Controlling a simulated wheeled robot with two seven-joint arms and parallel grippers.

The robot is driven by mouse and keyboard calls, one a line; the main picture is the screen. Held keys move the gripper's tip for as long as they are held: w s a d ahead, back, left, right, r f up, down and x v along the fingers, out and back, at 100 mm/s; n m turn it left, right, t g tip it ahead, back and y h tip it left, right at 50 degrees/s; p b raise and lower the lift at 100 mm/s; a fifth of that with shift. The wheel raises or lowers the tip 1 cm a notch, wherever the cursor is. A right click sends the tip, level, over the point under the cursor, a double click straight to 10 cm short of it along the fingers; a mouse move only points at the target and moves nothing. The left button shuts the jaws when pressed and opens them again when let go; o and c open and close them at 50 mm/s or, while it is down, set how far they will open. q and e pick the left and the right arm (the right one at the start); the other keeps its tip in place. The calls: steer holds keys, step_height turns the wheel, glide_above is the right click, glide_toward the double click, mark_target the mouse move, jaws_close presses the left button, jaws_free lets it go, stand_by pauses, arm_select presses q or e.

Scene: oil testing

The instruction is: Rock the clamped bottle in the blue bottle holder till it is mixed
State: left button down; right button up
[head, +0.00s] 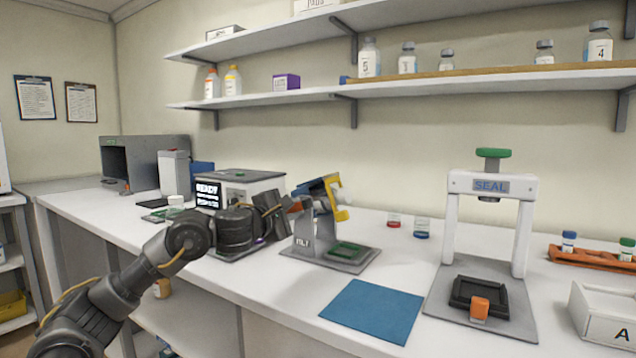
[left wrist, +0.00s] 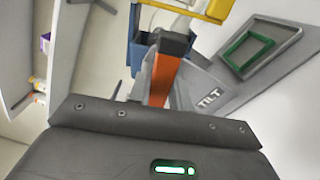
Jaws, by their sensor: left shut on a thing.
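The tilt stand (head: 325,232) is grey, with a base marked TILT and a green square frame (head: 347,249) on it. The blue bottle holder (head: 317,186) sits tilted at its top, with a yellow clamp (head: 339,203) on its right side. The holder (left wrist: 140,55) and clamp (left wrist: 215,10) also show at the top of the left wrist view. My left gripper (head: 284,209) is shut on the stand's orange handle (left wrist: 162,78), left of the holder. My right gripper is not in view.
A READY machine (head: 250,183) stands close behind my left arm. A blue mat (head: 372,311) lies in front, and the white SEAL press (head: 453,222) stands to the right. Shelves with bottles hang above.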

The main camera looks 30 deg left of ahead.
arm_select(q)
steer(key=n+p, duration=0.1)
steer(key=n, duration=0.4)
steer(key=shift+r+n, duration=0.1)
steer(key=shift+n, duration=0.3)
steer(key=shift+n+p, duration=0.4)
steer(key=shift+n, duration=0.8)
steer(key=n+p, duration=0.1)
steer(key=n, duration=0.2)
steer(key=n+p, duration=0.1)
steer(key=n, duration=0.1)
steer(key=shift+n, duration=0.3)
steer(key=c, duration=1.3)
jaws_free()
